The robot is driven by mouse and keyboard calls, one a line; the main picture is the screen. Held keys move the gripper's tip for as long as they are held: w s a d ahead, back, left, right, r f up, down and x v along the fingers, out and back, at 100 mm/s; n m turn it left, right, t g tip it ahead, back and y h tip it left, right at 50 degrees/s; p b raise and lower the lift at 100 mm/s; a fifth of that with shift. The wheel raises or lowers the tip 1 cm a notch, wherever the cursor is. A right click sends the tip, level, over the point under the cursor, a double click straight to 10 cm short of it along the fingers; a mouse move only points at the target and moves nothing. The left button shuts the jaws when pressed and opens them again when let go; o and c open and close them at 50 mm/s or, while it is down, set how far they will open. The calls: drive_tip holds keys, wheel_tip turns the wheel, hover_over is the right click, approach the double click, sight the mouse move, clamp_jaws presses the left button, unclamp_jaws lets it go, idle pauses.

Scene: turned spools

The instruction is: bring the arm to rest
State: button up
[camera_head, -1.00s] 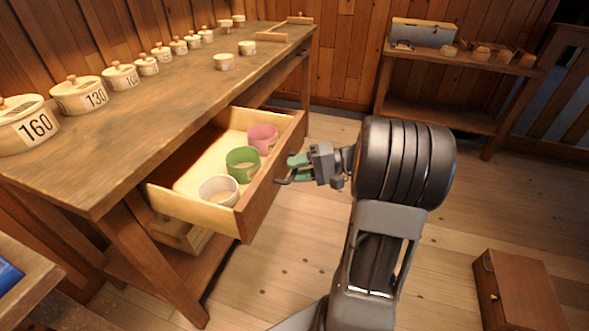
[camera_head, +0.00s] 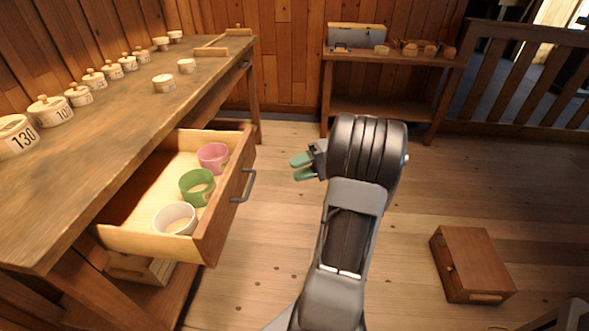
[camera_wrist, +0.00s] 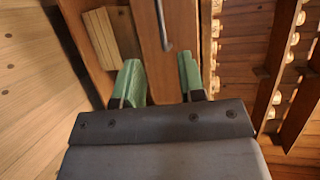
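My gripper (camera_head: 302,167) is off to the right of the open drawer (camera_head: 208,240), apart from its dark handle (camera_head: 244,186). In the wrist view my gripper (camera_wrist: 161,82) has its two green fingers spread with a gap and nothing between them. The drawer handle (camera_wrist: 163,28) shows beyond the fingertips, not touched. The drawer stands pulled out from the bench and holds a white ring-shaped cup (camera_head: 175,219), a green one (camera_head: 197,187) and a pink one (camera_head: 213,157).
The workbench (camera_head: 110,120) carries a row of lidded, numbered pots (camera_head: 50,110). A low shelf (camera_head: 385,110) with a grey box (camera_head: 356,36) stands at the back. A brown wooden box (camera_head: 473,263) lies on the floor at right. Floor between is clear.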

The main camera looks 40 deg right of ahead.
idle(0.4)
drive_tip(key=s+a+r+n+g+h+p, duration=0.1)
drive_tip(key=s+a+r+n+h+p, duration=0.1)
drive_tip(key=a+r+h+p, duration=0.5)
drive_tip(key=s+a+r+n+g+h+p, duration=0.1)
drive_tip(key=s+a+r+n+h+p, duration=0.2)
drive_tip(key=a+r+h+p, duration=0.4)
drive_tip(key=a+r+n+p, duration=0.1)
drive_tip(key=a+r+p, duration=0.6)
drive_tip(key=r+p, duration=0.3)
drive_tip(key=shift+s+a+r+g+p, duration=0.15)
drive_tip(key=shift+s+a+g+p, duration=0.2)
drive_tip(key=shift+p, duration=1.1)
